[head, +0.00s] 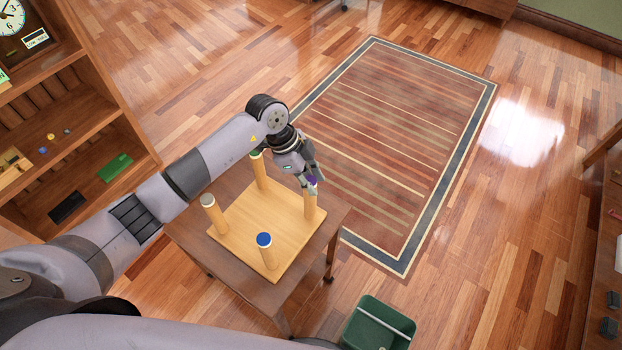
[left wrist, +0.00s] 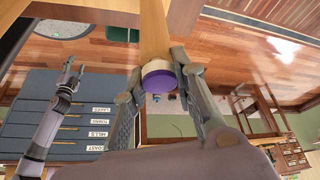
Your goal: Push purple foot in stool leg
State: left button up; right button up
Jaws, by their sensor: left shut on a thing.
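The stool (head: 262,213) lies upside down on a small brown table, its legs pointing up. My left gripper (head: 312,181) is at the top of its right-hand leg (head: 310,207). The purple foot (head: 312,180) shows between the fingers there. In the left wrist view, my left gripper (left wrist: 158,84) has its fingers on both sides of the purple foot (left wrist: 160,80), which is at the end of the wooden leg (left wrist: 153,30). A pale band shows around it. How deep the foot sits cannot be told. My right gripper (left wrist: 73,70) is small in the left wrist view.
The other legs have a blue foot (head: 264,239), a grey foot (head: 207,200) and a green foot (head: 256,154). The brown table (head: 190,238) has narrow bare margins. A green bin (head: 380,325) stands on the floor. A bookcase (head: 120,100) is at left; a rug (head: 400,130) lies behind.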

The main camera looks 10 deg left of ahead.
pick_arm(q)
jog(key=shift+f, duration=0.5)
jog(key=o, duration=0.8)
jog(key=shift+o, duration=0.3)
jog(key=o, duration=0.4)
jog(key=shift+r, duration=0.15)
jog(key=shift+r+p, duration=2.7)
jog(key=shift+r, duration=0.25)
